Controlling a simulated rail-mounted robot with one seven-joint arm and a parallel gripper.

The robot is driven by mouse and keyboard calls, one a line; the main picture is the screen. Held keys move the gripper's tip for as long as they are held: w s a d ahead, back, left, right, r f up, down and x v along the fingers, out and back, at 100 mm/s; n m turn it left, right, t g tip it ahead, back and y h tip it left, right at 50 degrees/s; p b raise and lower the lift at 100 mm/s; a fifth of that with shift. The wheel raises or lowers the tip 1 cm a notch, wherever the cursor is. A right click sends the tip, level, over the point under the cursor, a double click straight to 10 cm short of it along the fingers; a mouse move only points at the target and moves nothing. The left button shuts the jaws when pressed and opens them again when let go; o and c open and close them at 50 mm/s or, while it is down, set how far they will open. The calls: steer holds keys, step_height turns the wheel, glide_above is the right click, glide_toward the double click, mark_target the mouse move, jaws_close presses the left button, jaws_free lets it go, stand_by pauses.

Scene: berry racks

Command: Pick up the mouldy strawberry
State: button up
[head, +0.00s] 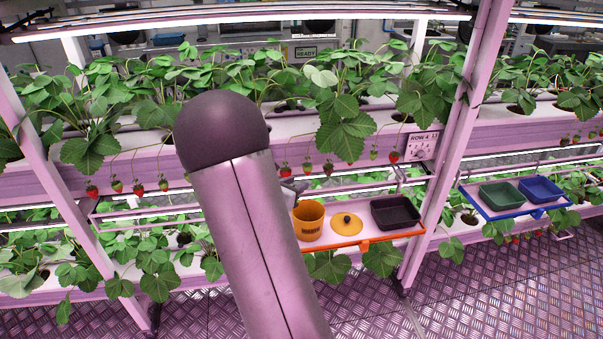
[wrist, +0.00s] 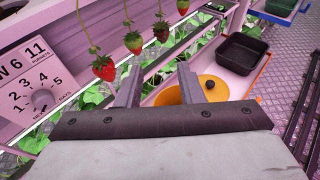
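My gripper (wrist: 160,88) is open and empty, its two fingers apart in the wrist view. In the head view my arm hides most of it. In the head view, berries hang just right of my arm, including a red one (head: 284,171). I cannot tell which strawberry is mouldy; no mould is clear at this size.
An orange-edged shelf (head: 372,237) holds a yellow bucket (head: 308,221), a yellow lid (head: 346,226) with a dark knob, and a black tray (head: 396,213). A numbered sign (wrist: 30,88) stands left of the fingers. Green (head: 501,196) and blue (head: 541,190) trays sit farther right.

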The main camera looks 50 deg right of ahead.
steer(key=p, duration=0.2)
glide_toward(329, 166)
steer(key=d+f, duration=0.2)
steer(key=d, duration=0.1)
steer(key=d+p, duration=0.1)
steer(key=d, duration=0.1)
steer(key=d+p, duration=0.1)
steer(key=d, duration=0.1)
steer(key=shift+w+r, duration=0.1)
steer(key=shift+w, duration=0.3)
steer(key=shift+w+d, duration=0.15)
steer(key=shift+d, duration=0.15)
steer(key=c, duration=0.4)
